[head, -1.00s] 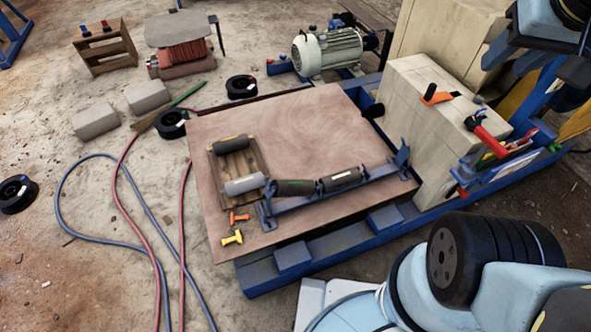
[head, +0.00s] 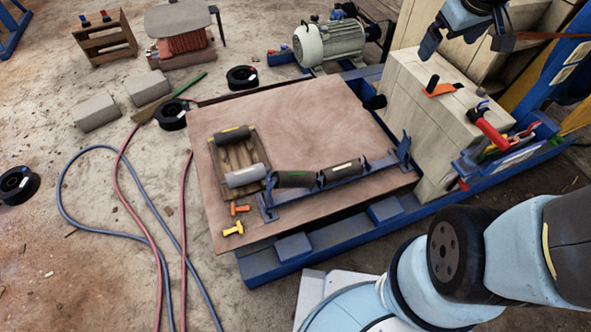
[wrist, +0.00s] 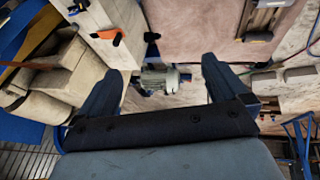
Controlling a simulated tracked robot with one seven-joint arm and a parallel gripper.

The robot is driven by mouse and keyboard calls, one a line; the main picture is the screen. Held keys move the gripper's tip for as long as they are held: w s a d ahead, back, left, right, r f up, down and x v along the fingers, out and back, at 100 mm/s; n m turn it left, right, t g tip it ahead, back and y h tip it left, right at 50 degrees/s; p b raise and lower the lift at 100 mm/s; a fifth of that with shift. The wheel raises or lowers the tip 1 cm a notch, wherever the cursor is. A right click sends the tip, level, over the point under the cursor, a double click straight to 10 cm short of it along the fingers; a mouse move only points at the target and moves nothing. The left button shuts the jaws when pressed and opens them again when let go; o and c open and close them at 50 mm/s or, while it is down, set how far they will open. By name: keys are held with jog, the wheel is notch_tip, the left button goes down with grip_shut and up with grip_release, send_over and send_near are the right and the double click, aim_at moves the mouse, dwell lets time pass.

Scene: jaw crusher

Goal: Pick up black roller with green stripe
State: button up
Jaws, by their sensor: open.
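The black roller with a green stripe (head: 295,179) lies in the blue roller frame (head: 330,182) on the brown board, in its left place. A dark roller with a pale stripe (head: 342,171) lies to its right in the same frame. My gripper (head: 464,42) is open and empty at the top right of the head view, above the wooden block and well apart from the rollers. In the wrist view its two fingers are spread (wrist: 160,72). I cannot make out the green-striped roller in the wrist view.
A wooden tray (head: 238,155) holds a dark roller (head: 232,134) and a light grey roller (head: 245,175). Orange (head: 240,209) and yellow (head: 233,229) fittings lie near the board's left edge. The wooden block (head: 420,120) bears an orange-handled tool (head: 440,90). The board's back half is clear.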

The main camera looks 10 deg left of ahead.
jog(key=w+a+f+n, duration=0.55)
jog(key=w+f, duration=0.35)
jog(key=f, duration=0.3)
jog(key=n+g+y, duration=0.4)
jog(key=n+y, duration=0.2)
jog(key=n, duration=0.6)
send_near(294, 179)
jog(key=shift+m, duration=0.25)
jog(key=x, duration=0.4)
jog(key=w+x, duration=0.1)
jog(key=x, duration=0.4)
jog(key=d+x, duration=0.1)
jog(key=x, duration=0.3)
jog(key=shift+w+f, duration=0.3)
jog(key=shift+f, duration=0.05)
jog(key=shift+c, duration=0.5)
jog(key=c, duration=1.6)
